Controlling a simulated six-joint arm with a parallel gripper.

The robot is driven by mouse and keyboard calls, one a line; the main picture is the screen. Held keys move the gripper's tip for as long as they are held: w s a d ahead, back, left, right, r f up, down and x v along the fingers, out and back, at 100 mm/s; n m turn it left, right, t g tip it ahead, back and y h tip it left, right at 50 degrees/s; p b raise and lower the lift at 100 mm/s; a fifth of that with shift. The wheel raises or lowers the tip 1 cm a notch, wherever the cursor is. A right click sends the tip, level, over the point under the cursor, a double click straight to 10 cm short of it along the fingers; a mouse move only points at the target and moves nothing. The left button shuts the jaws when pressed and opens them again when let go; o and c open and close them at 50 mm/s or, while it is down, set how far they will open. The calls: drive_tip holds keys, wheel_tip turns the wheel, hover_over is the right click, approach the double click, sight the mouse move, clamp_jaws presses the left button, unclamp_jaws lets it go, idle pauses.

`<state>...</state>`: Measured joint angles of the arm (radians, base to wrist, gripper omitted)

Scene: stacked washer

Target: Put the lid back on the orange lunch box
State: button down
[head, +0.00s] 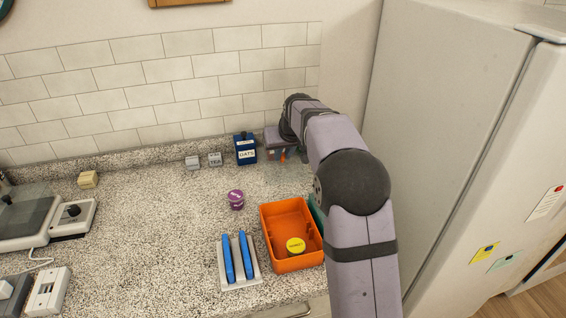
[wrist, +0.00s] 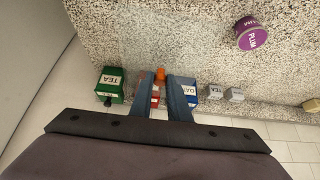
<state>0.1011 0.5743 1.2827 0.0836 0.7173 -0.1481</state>
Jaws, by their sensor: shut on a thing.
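A small orange knob (wrist: 160,73) sits between the fingertips. A faint clear panel (wrist: 158,45) seems to spread from the knob over the counter; it looks like a see-through lid, but its edges are hard to make out. In the head view my arm hides part of this area.
A purple plum tin (head: 236,199) and a rack with blue-handled items (head: 239,262) are left of the box. The blue oats box (head: 245,149), small grey blocks (head: 215,159) and a green tea box (wrist: 110,85) stand near the gripper. The fridge (head: 440,130) is at right.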

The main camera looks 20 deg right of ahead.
sight(279, 167)
drive_tip(key=shift+a+f+b, duration=0.15)
drive_tip(key=shift+f+b, duration=0.15)
drive_tip(key=shift+b, duration=0.3)
drive_tip(key=shift+w+a+r+b, duration=0.15)
drive_tip(key=shift+r+b, duration=0.15)
drive_tip(key=shift+b, duration=0.15)
drive_tip(key=w+a+b+v, duration=0.15)
drive_tip(key=b+v, duration=0.55)
drive_tip(key=v, duration=0.9)
drive_tip(key=s+f+b, duration=0.1)
drive_tip(key=s+f, duration=0.4)
drive_tip(key=s, duration=0.2)
drive_tip(key=s+a+f+b, duration=0.1)
drive_tip(key=s+f, duration=0.3)
drive_tip(key=s, duration=0.3)
drive_tip(key=shift+a+f, duration=0.2)
drive_tip(key=shift+f, duration=0.15)
drive_tip(key=shift+f, duration=0.15)
wheel_tip(279, 167, down, 6)
drive_tip(key=b, duration=0.5)
drive_tip(key=shift+b, duration=0.35)
